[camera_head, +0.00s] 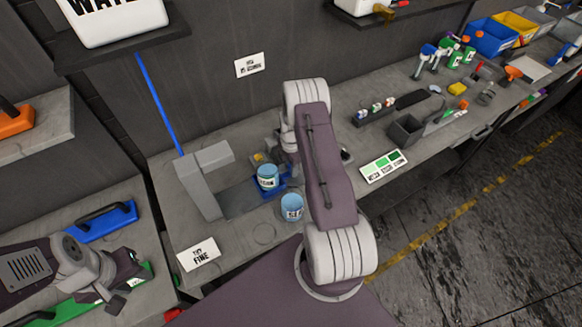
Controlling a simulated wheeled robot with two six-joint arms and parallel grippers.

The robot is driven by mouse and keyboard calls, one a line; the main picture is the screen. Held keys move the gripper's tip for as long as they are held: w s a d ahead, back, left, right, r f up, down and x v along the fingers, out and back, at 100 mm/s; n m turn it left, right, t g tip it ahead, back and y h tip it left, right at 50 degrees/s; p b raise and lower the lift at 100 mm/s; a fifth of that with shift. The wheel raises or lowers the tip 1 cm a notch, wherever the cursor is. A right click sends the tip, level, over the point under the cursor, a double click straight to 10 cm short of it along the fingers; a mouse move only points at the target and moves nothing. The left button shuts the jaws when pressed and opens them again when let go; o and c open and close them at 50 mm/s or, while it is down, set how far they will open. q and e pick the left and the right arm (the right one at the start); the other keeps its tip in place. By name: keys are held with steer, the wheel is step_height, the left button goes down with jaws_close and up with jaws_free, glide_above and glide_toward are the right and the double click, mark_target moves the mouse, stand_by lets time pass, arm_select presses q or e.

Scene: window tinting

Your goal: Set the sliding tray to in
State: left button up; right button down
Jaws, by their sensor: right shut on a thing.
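A blue tray-like piece (283,181), which may be the sliding tray, shows beside a dark flat slab (240,199) by a grey post (198,187). A light-blue labelled cup (267,177) stands at it, and a second cup (292,206) stands nearer me. My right arm crosses the middle of the view, and part of my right gripper (284,160) shows just behind the first cup. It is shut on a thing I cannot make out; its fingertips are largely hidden. My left gripper (124,292) is at the lower left; its opening is unclear.
A blue rod (160,106) runs from the shelf's white tank (112,20) down to the post. A "FINE" sign (199,254) lies at the front left. A blue-handled tool (102,221) lies on the left bench.

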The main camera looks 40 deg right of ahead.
mark_target(261, 182)
stand_by(0.4)
steer(key=a, duration=0.4)
steer(key=w+a, duration=0.1)
steer(key=a, duration=0.3)
steer(key=a+b, duration=0.1)
steer(key=a, duration=0.3)
steer(key=shift+w+a+f, duration=0.1)
steer(key=shift+w+a, duration=0.05)
steer(key=shift+a, duration=0.25)
steer(key=shift+d, duration=0.1)
